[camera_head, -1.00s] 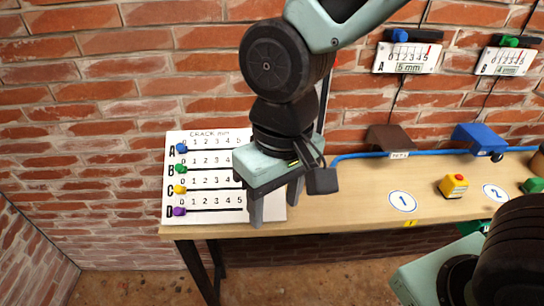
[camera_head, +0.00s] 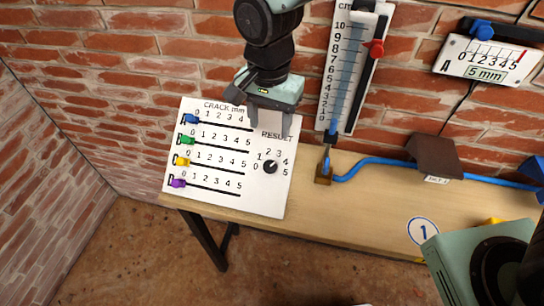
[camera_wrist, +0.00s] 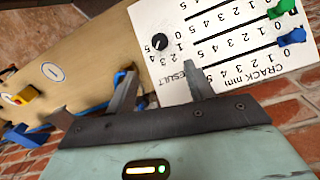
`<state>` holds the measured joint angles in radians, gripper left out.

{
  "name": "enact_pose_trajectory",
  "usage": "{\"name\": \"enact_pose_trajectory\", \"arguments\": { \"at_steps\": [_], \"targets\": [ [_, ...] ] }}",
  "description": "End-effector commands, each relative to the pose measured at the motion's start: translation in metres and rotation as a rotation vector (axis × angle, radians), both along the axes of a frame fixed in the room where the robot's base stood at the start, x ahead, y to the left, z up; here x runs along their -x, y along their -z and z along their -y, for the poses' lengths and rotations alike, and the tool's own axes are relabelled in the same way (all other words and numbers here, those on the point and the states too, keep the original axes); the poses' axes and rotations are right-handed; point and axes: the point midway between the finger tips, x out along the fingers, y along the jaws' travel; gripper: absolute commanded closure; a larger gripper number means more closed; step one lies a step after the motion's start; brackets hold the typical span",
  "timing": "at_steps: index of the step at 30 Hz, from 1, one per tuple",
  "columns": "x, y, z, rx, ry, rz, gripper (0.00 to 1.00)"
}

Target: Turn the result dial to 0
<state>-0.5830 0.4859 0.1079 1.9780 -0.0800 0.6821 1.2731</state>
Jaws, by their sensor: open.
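The result dial (camera_head: 270,167) is a small black round knob on the white crack panel (camera_head: 215,205), with numbers 0 to 5 around it, 0 at its left. Its pointer is too small to read surely. The dial also shows in the wrist view (camera_wrist: 160,41), just beyond the fingertips. My gripper (camera_head: 267,115) is open and empty, in front of the panel's upper right edge and above the dial in the head view. Its two fingers (camera_wrist: 159,75) are spread apart. They partly cover the area near the RESULT label. No contact with the dial is visible.
Blue, green, yellow and purple sliders (camera_head: 188,140) sit at the left ends of rows A to D. A wall scale with a red pointer (camera_head: 376,48) stands right of my gripper. A blue cable (camera_head: 385,162) and brown block (camera_head: 436,156) lie along the wooden bench (camera_head: 330,215).

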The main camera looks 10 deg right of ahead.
Motion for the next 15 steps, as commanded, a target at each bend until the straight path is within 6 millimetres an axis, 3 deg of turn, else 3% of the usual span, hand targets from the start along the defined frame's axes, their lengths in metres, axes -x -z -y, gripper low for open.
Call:
{"name": "enact_pose_trajectory", "arguments": {
  "at_steps": [15],
  "targets": [
    [0.001,0.102,0.001,0.002,-0.002,-0.004,0.47]
  ]
}}
